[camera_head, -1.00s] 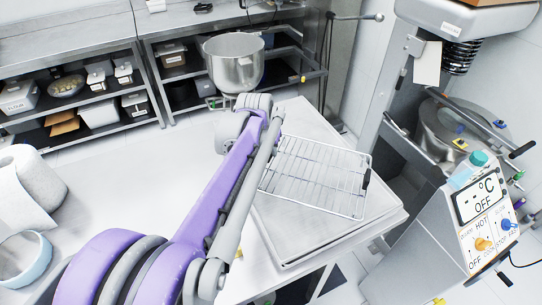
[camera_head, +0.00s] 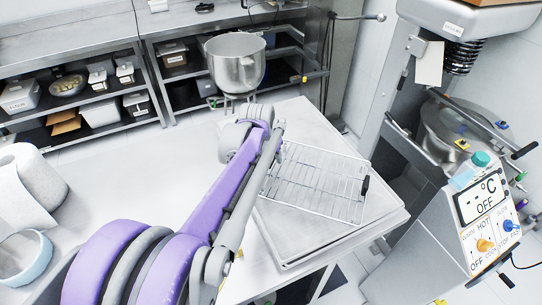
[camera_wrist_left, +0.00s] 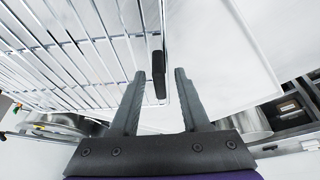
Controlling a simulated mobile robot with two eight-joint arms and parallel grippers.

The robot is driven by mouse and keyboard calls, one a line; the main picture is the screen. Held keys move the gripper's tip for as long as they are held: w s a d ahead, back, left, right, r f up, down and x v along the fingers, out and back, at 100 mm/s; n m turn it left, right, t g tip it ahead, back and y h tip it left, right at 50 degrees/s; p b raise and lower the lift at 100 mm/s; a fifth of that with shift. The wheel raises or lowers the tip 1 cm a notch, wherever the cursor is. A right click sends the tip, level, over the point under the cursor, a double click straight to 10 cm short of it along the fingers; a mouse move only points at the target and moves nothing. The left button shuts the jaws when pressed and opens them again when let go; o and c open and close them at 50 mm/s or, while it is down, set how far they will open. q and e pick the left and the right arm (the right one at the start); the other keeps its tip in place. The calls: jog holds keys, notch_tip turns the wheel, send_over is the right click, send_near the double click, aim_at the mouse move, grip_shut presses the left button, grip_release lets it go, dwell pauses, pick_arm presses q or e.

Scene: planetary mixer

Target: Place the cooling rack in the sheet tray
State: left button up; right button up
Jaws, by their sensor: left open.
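The cooling rack (camera_head: 318,180), a shiny wire grid, lies at an angle over the sheet tray (camera_head: 290,250). A black piece (camera_head: 365,186) is on its right edge. The pale, shallow tray rests on a white table. In the left wrist view the rack (camera_wrist_left: 75,50) fills the left side and the tray (camera_wrist_left: 225,60) shows at right. My left gripper (camera_wrist_left: 159,73) is open, its fingers on either side of the rack's black piece (camera_wrist_left: 157,72) in the picture. I cannot tell whether they touch it. The head view does not show my left gripper clearly; my purple arm covers the rack's left side. My right gripper is not in view.
The planetary mixer with its control panel (camera_head: 485,215) stands close at the right. A steel bowl (camera_head: 236,62) is at the back by the shelves (camera_head: 75,95). A light-blue ring (camera_head: 25,258) and a white roll (camera_head: 35,190) are at the left.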

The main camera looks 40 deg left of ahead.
pick_arm(q)
jog(key=v, duration=1.2)
jog(key=shift+s+p, duration=0.15)
jog(key=shift+p, duration=0.25)
jog(key=shift+r, duration=0.1)
